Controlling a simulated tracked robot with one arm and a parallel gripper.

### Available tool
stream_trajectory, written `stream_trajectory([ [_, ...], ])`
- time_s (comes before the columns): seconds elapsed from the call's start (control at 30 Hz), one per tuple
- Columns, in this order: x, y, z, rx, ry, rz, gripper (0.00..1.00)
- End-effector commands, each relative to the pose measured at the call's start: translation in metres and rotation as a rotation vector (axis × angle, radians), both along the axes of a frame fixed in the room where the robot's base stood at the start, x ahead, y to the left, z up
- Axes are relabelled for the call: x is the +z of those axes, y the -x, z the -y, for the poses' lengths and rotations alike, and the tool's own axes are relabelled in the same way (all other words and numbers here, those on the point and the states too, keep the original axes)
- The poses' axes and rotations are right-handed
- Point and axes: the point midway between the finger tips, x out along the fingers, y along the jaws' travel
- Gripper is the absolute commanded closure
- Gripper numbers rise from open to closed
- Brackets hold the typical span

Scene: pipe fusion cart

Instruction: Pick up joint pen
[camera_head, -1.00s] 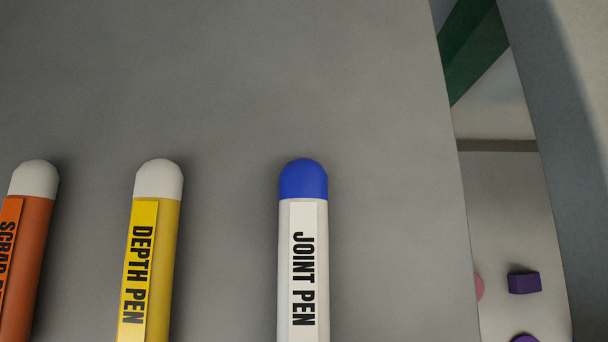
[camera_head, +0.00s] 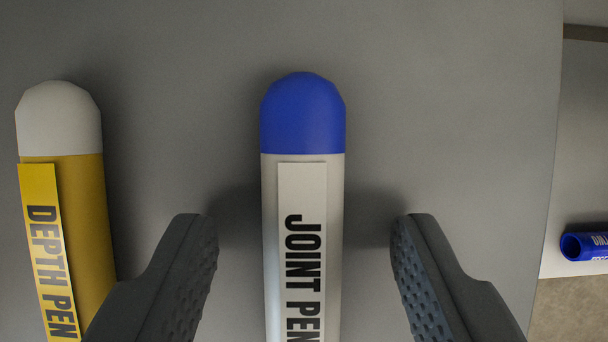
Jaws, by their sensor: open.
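The joint pen (camera_head: 270,210) lies on the grey surface in the middle of the view. It has a white body, a rounded blue cap and a white label reading "JOINT PEN". Its lower end is cut off by the frame. My gripper (camera_head: 304,230) is open, with one dark textured finger on each side of the pen's body. Gaps show between each finger and the pen, so neither appears to touch it.
A yellow depth pen (camera_head: 90,220) with a white cap lies to the left, close to my left finger. The grey surface (camera_head: 450,120) is clear above and right of the joint pen. Beyond its right edge, a blue tubular item (camera_head: 585,246) shows lower down.

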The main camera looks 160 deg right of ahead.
Motion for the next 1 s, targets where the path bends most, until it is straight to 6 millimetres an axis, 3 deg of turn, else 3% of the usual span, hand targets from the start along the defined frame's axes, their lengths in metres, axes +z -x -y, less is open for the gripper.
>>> stream_trajectory([
  [0.2, -0.001, -0.001, 0.0, 0.001, 0.0, 0.001, 0.51],
  [0.4, 0.0, 0.0, -0.001, 0.001, 0.0, 0.001, 1.0],
  [0.77, 0.002, 0.0, -0.001, 0.003, 0.0, 0.001, 1.0],
  [1.0, 0.021, -0.001, -0.002, 0.004, 0.001, 0.003, 1.0],
])
